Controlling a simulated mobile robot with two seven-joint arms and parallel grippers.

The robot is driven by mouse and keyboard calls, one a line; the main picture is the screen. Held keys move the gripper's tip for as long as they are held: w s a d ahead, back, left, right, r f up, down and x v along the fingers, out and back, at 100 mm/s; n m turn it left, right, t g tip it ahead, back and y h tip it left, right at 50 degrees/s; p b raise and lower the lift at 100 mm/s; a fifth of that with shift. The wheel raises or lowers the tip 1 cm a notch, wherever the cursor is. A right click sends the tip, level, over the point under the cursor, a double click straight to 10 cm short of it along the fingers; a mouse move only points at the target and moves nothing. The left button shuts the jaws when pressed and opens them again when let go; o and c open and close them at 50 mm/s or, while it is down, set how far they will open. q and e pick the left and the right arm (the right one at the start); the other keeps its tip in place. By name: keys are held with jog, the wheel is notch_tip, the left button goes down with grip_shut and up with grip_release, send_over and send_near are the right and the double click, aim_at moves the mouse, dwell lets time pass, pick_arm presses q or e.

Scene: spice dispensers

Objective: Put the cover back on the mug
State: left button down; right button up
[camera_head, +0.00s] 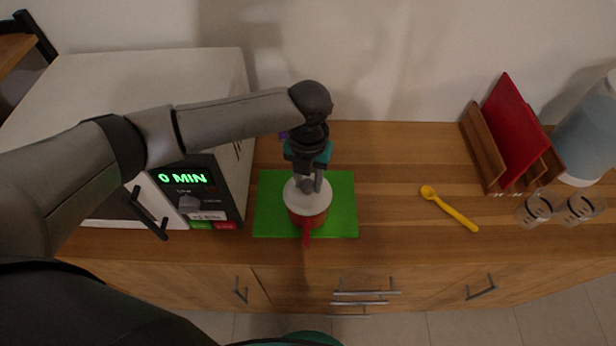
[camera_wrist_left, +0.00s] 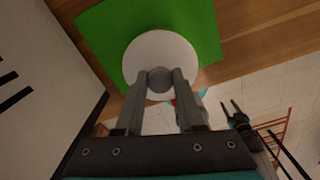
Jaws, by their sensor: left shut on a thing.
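A red mug (camera_head: 307,217) stands on a green mat (camera_head: 341,200), its handle toward the counter's front edge. The white round cover (camera_head: 297,199) is over the top of the mug; from this angle I cannot tell whether it is fully seated. My left gripper (camera_head: 309,187) points down and is shut on the cover's knob. In the left wrist view the two fingers close on the grey knob (camera_wrist_left: 159,80) in the middle of the white disc. The mug is mostly hidden below the cover there, with a bit of red beside the right finger.
A microwave (camera_head: 215,165) showing "0 MIN" stands left of the mat. A yellow spoon (camera_head: 450,208) lies to the right. A rack with a red board (camera_head: 515,130) and glasses (camera_head: 535,209) stand at the far right. The counter between mat and spoon is clear.

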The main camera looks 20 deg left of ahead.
aim_at(308, 183)
pick_arm(q)
jog(key=shift+f, duration=0.35)
dwell(0.7)
jog(key=shift+c, duration=2.2)
grip_release()
notch_tip(308, 183, up, 15)
jog(key=p, duration=0.1)
jog(key=shift+r, duration=0.15)
